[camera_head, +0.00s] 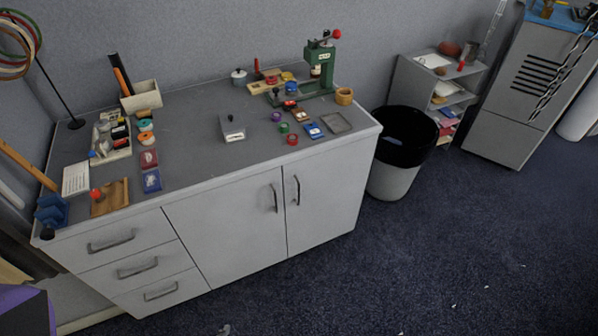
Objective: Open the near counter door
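A light grey counter (190,190) stands against the wall at the left and middle of the head view. Its front has two doors side by side, a left door (228,233) and a right door (335,195), both closed. Each has a dark upright handle near their shared seam: the left door's handle (274,198) and the right door's handle (297,190). I cannot tell from this view which one is meant by the near door. Neither of my grippers shows in this view.
Three closed drawers (137,266) sit left of the doors. Small tools and a green press (318,70) stand on the countertop. A black-and-white bin (398,155) stands close to the counter's right end. The blue carpet (430,260) in front is mostly clear, with small scraps.

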